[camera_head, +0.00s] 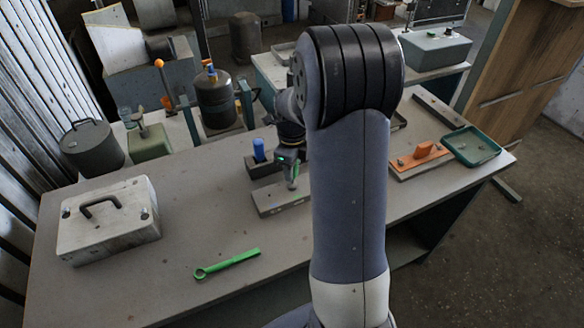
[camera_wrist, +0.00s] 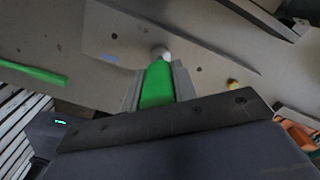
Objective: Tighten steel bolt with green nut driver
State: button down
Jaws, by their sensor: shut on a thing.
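My gripper (camera_head: 291,160) is above the grey plate (camera_head: 270,208) on the bench. In the wrist view, my gripper (camera_wrist: 155,85) is shut on the green nut driver (camera_wrist: 157,86), with the green handle between its two fingers. A pale metal end (camera_wrist: 160,52) shows just beyond the green handle, over the plate (camera_wrist: 110,40). I cannot tell whether it is the driver's socket or the steel bolt's head, or whether the two touch. A small brass-coloured piece (camera_wrist: 233,84) shows to the right on the plate.
A green wrench (camera_head: 226,263) lies on the bench in front. A blue-handled tool (camera_head: 258,149) stands in a dark holder behind the plate. A grey case (camera_head: 108,225) sits left. An orange part (camera_head: 424,150) and a green tray (camera_head: 472,146) are right. My arm hides the middle.

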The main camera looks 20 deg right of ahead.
jog(key=shift+r, duration=0.15)
jog(key=shift+r+p, duration=3)
jog(key=shift+r, duration=0.95)
